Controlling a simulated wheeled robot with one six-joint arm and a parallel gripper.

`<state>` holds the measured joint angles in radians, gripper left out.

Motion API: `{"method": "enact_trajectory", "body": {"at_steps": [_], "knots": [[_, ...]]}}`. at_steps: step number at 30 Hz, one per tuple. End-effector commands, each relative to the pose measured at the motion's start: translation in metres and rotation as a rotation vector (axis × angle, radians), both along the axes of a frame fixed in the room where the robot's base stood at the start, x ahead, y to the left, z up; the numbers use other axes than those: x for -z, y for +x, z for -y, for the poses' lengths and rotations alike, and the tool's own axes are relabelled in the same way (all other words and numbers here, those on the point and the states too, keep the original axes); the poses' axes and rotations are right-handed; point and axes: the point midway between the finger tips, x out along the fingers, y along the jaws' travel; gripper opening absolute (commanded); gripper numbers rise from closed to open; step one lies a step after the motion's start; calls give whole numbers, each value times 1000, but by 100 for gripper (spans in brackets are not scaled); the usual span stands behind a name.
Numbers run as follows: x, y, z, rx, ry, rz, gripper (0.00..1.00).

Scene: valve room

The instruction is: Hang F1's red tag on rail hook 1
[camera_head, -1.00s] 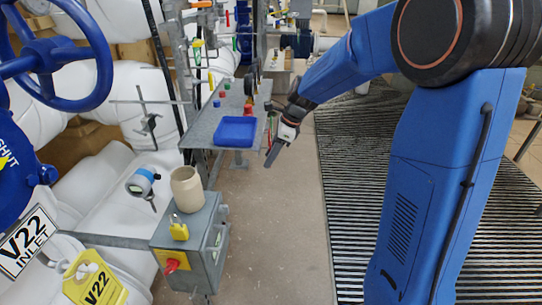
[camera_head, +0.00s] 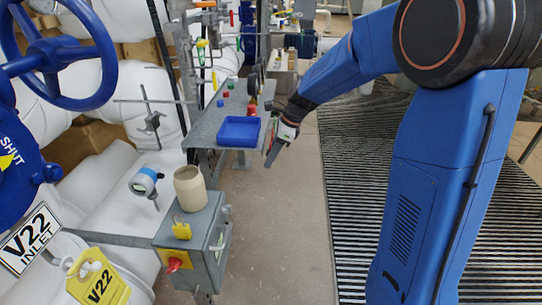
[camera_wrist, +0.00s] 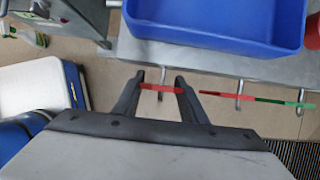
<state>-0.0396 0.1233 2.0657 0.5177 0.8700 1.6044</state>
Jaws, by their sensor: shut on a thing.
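My gripper (camera_wrist: 161,79) is shut on a thin red tag (camera_wrist: 160,87), seen nearly edge-on between the fingers in the wrist view. The tag is just in front of the bench edge (camera_wrist: 205,63); I cannot tell whether it touches a hook. To its right, hooks hang below that edge, one (camera_wrist: 239,88) by a red strip (camera_wrist: 225,96) and another (camera_wrist: 300,100) by a green strip (camera_wrist: 290,103). No hook numbers are readable. In the head view my gripper (camera_head: 272,152) is beside the bench's right side, and the tag is too small to make out.
A blue tray (camera_head: 239,130) sits on the grey bench (camera_head: 204,131), with small red and blue items behind it. A grey box (camera_head: 200,235) bearing a beige jar (camera_head: 190,187) stands nearer. Walkway floor (camera_head: 285,220) is clear.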

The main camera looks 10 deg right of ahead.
Motion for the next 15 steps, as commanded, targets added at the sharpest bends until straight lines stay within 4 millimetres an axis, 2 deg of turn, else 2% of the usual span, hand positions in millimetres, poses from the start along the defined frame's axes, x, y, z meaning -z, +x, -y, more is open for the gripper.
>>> {"method": "enact_trajectory", "body": {"at_steps": [15], "knots": [[7,0,-1,-1,0,0,24]]}}
